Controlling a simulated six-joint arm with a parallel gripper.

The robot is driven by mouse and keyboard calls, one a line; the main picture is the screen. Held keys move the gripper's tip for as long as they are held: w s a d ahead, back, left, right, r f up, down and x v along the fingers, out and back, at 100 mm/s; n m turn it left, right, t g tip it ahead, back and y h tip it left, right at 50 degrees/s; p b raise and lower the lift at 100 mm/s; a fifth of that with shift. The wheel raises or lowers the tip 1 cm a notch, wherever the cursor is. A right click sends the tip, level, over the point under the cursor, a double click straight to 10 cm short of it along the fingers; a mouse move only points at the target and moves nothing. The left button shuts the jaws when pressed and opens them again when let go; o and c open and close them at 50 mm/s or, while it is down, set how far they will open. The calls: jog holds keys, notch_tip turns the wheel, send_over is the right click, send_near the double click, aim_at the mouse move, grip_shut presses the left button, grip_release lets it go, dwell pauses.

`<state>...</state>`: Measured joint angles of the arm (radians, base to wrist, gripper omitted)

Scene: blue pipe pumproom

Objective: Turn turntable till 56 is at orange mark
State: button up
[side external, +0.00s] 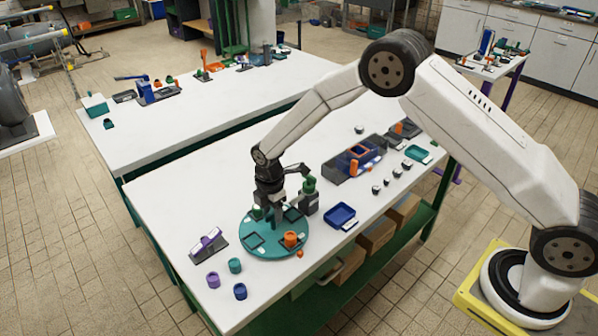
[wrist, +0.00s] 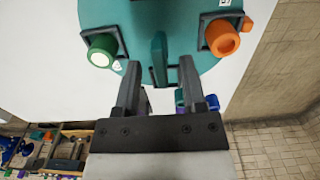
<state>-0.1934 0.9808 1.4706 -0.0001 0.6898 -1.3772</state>
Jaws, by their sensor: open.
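The round teal turntable (side external: 262,250) lies on the near white table and fills the top of the wrist view (wrist: 185,15). An orange cup (side external: 290,239) sits in a dark square frame on it, also in the wrist view (wrist: 222,38). A green cup (wrist: 102,48) sits in another frame. The small orange mark (side external: 300,254) is just outside the rim, near the orange cup; it also shows in the wrist view (wrist: 247,23). My gripper (wrist: 160,66) is open over the turntable, its fingers either side of an upright teal fin (wrist: 159,50); contact is unclear. White number labels are unreadable.
Purple (side external: 213,280), teal (side external: 235,265) and blue (side external: 240,291) cups stand front left of the turntable. A grey stand (side external: 208,245) is at its left. A blue tray (side external: 341,215) and a grey block with a green top (side external: 308,200) are close on its right.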

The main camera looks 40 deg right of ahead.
aim_at(272, 213)
jog(key=shift+r, duration=0.15)
jog(key=shift+r, duration=3.75)
jog(key=shift+s+d+r+m, duration=0.25)
jog(key=shift+m, duration=0.05)
jog(key=s+d+r+m+t, duration=0.1)
jog(key=s+d+r+m, duration=0.1)
jog(key=s+m, duration=0.3)
jog(key=s+d+r+m, duration=0.2)
jog(key=s+d+m, duration=0.2)
jog(key=s, duration=0.6)
jog(key=s+d+r+m+t, duration=0.1)
jog(key=s+d+r+m, duration=0.1)
jog(key=s+m, duration=0.5)
jog(key=shift+s+d+m+t, duration=0.2)
jog(key=shift+d+m+t, duration=0.1)
jog(key=shift+d+m, duration=0.45)
